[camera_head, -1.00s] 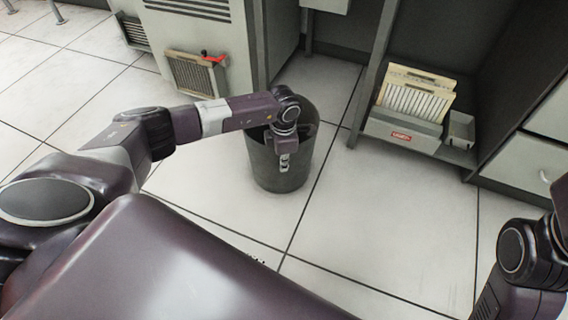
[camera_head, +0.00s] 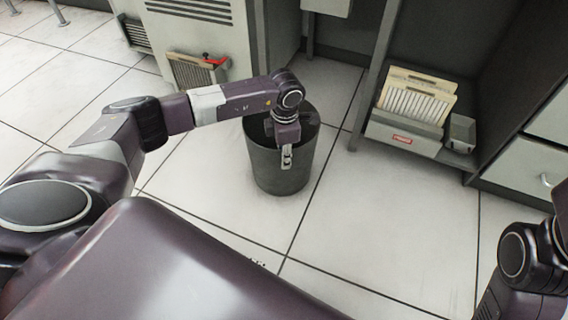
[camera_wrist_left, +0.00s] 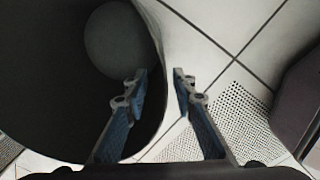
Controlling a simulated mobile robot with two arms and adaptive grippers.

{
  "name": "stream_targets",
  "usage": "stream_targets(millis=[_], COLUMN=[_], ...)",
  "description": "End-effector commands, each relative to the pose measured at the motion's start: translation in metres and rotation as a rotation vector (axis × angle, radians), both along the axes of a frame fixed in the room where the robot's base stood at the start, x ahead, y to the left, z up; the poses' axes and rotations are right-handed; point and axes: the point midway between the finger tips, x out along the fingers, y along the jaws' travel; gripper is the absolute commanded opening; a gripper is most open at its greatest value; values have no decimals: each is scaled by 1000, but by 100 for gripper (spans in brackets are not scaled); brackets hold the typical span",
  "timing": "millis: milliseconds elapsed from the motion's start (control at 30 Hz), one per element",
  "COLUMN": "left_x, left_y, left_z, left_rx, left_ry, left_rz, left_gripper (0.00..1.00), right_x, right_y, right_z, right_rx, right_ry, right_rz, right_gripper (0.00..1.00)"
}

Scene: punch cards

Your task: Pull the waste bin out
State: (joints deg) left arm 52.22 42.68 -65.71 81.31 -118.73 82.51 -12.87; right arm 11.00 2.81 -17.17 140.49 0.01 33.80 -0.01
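The waste bin (camera_head: 280,170) is a dark grey, round, open-topped bin standing upright on the floor in the head view. My left gripper (camera_head: 286,160) points down at its near rim. In the left wrist view, the fingers of the left gripper (camera_wrist_left: 160,77) straddle the bin wall (camera_wrist_left: 158,45). One finger is inside the bin and the other outside, with a visible gap between them, so the gripper looks open around the rim. The right arm shows at the lower right of the head view, but its gripper is out of view.
A grey cabinet (camera_head: 215,35) stands behind the bin to the left, with a card rack (camera_head: 198,72) against it. A desk on the right holds a tray of cards (camera_head: 415,100) and a drawer unit (camera_head: 530,165). The tiled floor (camera_head: 385,225) in front and to the right is clear.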

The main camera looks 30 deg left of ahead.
Motion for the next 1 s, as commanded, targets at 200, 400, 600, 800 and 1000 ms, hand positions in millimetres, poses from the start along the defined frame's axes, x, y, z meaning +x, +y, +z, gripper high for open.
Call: stream_targets(millis=[200,400,600,800,1000], left_x=[-1,-2,-3,-2,-2], left_y=[-1,-2,-2,-2,-2], left_z=[44,62,65,65,66], left_rx=[0,0,0,-1,-1], left_ry=[-3,0,1,1,1], left_rz=[0,1,2,1,1], left_gripper=[25,25,25,25,25], right_x=[0,0,0,0,0], right_y=[0,0,0,0,0], right_z=[0,0,0,0,1], right_rx=[0,0,0,0,1], right_ry=[-1,-1,-1,-1,1], right_rz=[0,0,0,0,0], right_gripper=[40,40,40,40,40])
